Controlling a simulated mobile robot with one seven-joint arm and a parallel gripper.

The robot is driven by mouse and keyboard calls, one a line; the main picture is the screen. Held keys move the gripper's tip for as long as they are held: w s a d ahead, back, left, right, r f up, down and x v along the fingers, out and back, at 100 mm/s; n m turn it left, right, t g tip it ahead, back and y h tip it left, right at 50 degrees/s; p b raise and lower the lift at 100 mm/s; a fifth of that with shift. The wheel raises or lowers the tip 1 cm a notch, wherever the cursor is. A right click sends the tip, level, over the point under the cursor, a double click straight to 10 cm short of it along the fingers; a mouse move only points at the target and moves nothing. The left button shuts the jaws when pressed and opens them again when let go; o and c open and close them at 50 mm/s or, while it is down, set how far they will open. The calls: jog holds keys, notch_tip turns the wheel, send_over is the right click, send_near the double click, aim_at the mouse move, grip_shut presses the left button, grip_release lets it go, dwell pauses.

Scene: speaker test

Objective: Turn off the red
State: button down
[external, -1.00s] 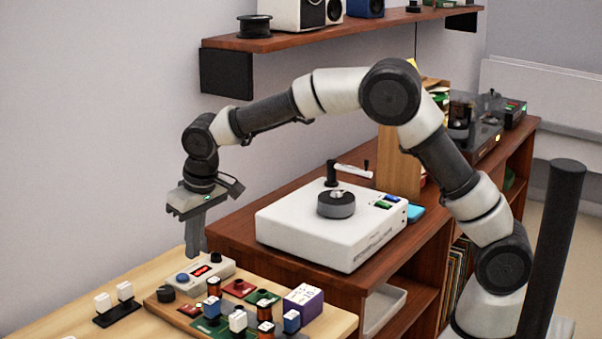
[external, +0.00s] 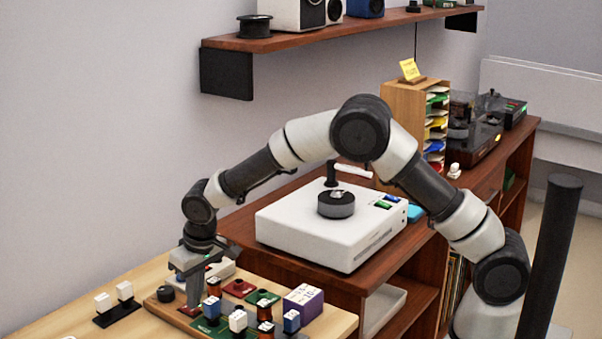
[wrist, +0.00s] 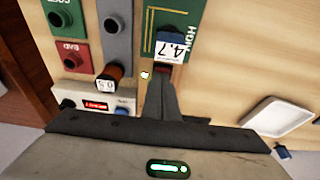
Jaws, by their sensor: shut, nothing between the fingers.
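Several things here are red. A white box (external: 220,269) on the bench carries a red lit display (wrist: 96,105) and a blue button (wrist: 122,111). A dark red panel (external: 239,288) with a socket sits on the wooden board and also shows in the wrist view (wrist: 73,48). I cannot tell which red thing the task names. My gripper (external: 189,305) is shut and empty, pointing down low over the board's left part. It partly hides the white box. In the wrist view its fingers (wrist: 164,80) are beside a blue-topped part labelled 4.7 (wrist: 172,48); contact is unclear.
Copper coils (external: 212,305) and a purple box (external: 303,302) crowd the board. A black stand with two white blocks (external: 115,301) is at left. A white turntable-like machine (external: 320,235) stands on the cabinet behind. A shelf (external: 290,38) hangs above.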

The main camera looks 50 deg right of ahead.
jog(key=f+b, duration=0.1)
jog(key=t+b, duration=0.1)
jog(key=b, duration=0.1)
jog(key=shift+s+f, duration=0.3)
jog(key=shift+f, duration=0.05)
jog(key=shift+r, duration=0.45)
jog(key=shift+w+f, duration=0.1)
jog(key=shift+w, duration=0.1)
jog(key=shift+w+r+p, duration=0.35)
jog(key=shift+w+p, duration=0.2)
jog(key=shift+w, duration=0.05)
